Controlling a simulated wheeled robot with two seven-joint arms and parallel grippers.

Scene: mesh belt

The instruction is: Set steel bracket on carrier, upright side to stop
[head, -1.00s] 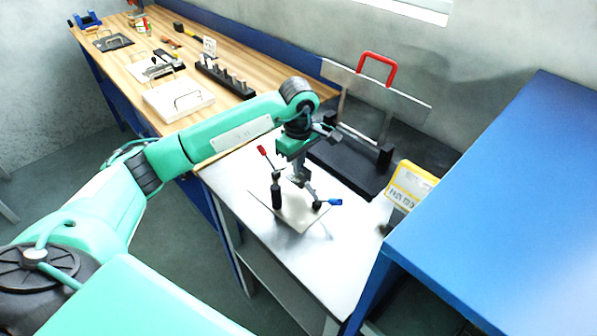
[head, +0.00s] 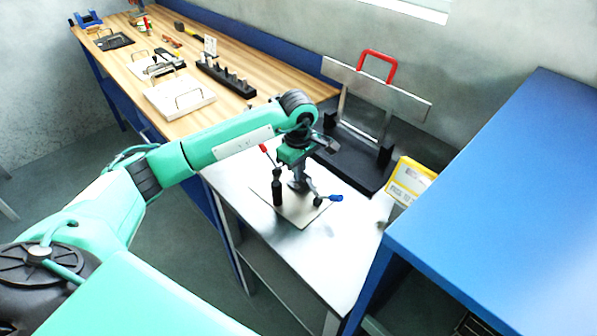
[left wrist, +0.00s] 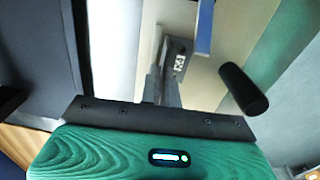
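My left gripper (head: 298,186) reaches down over a thin pale plate (head: 291,213), which looks like the carrier, on the steel table. Clamps with a red handle (head: 264,148) and a blue handle (head: 335,198) stand at the plate; a black upright cylinder (head: 278,190) is beside the gripper. In the left wrist view, a grey metal piece with a small label (left wrist: 178,62) stands at the gripper, close to a blue handle (left wrist: 204,28) and a black cylinder (left wrist: 243,88). I cannot tell whether this piece is the steel bracket or whether it is gripped. The stop is not clearly distinguishable. My right gripper is out of view.
A black stand with a metal sheet (head: 400,101) and red handle is behind the steel table (head: 325,262). A yellow-edged sign (head: 410,181) and blue cabinet (head: 500,200) are at the right. A wooden bench (head: 130,66) with fixtures extends back left. The table's front is clear.

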